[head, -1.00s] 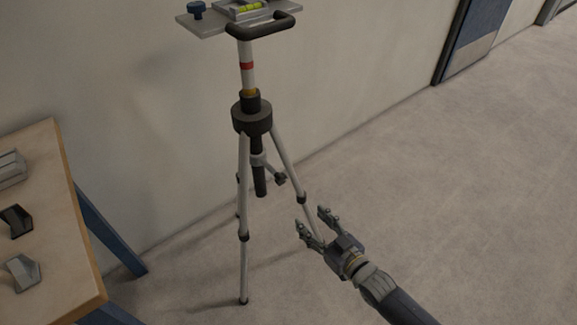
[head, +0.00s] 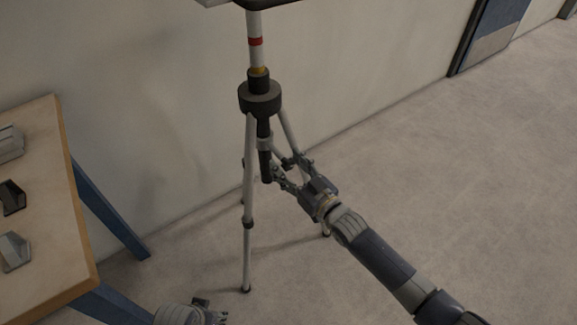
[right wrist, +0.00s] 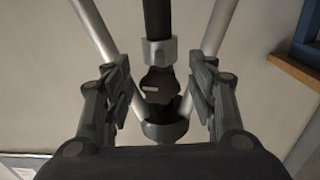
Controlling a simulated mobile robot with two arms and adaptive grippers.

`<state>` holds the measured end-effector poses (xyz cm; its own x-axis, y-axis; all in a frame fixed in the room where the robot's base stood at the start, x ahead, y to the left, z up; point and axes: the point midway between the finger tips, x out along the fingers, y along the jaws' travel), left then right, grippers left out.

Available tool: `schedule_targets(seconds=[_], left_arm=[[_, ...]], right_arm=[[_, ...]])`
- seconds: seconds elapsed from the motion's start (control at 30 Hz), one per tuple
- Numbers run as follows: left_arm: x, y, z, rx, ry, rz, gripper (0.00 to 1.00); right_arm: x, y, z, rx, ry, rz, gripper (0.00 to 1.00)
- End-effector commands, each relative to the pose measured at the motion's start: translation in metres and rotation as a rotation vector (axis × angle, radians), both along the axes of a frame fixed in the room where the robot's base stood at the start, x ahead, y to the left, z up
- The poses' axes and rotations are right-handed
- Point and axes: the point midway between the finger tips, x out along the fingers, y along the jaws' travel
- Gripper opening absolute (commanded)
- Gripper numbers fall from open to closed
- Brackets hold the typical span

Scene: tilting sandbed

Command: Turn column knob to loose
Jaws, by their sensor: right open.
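The tripod's dark centre column (head: 265,165) hangs below the black hub (head: 260,98), with a grey collar (head: 264,143) around it. The right wrist view shows the collar (right wrist: 160,51) and a dark column knob (right wrist: 160,84) with a small pale mark. My right gripper (head: 288,172) is open at the column, below the hub. In the right wrist view its fingers stand on either side of the knob, apart from it. In the head view the gripper largely hides the knob. My left gripper (head: 205,312) shows only partly at the bottom edge; its jaws are unclear.
The tripod legs (head: 248,190) stand close around my right gripper. A wooden table (head: 60,205) with several grey and black blocks is at the left. A wall (head: 370,60) is behind the tripod. The floor (head: 480,190) at the right is clear.

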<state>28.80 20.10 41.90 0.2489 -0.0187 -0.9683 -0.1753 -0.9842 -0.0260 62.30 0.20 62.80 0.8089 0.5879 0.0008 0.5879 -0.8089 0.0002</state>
Motion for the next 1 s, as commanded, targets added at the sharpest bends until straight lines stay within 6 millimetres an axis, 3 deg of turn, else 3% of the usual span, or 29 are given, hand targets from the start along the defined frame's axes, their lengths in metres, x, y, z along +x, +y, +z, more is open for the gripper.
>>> schedule_targets(seconds=[0.27,0.47,0.5,1.0], left_arm=[[0.0002,0.0001,0.0018,0.000,-0.001,0.000,0.40],[0.0001,-0.0001,0.0018,0.000,-0.001,0.000,0.40],[0.0000,-0.0002,0.0018,0.000,-0.001,0.000,0.40],[-0.0022,0.0001,-0.0054,0.000,0.003,-0.001,0.40]], right_arm=[[0.0013,0.0012,-0.0003,0.000,0.001,0.000,0.52],[0.0012,0.0010,-0.0003,-0.001,0.001,0.000,0.09],[0.0012,0.0010,-0.0003,-0.001,0.001,0.000,0.08],[0.0012,0.0011,0.0002,-0.086,-0.060,0.000,0.08]])
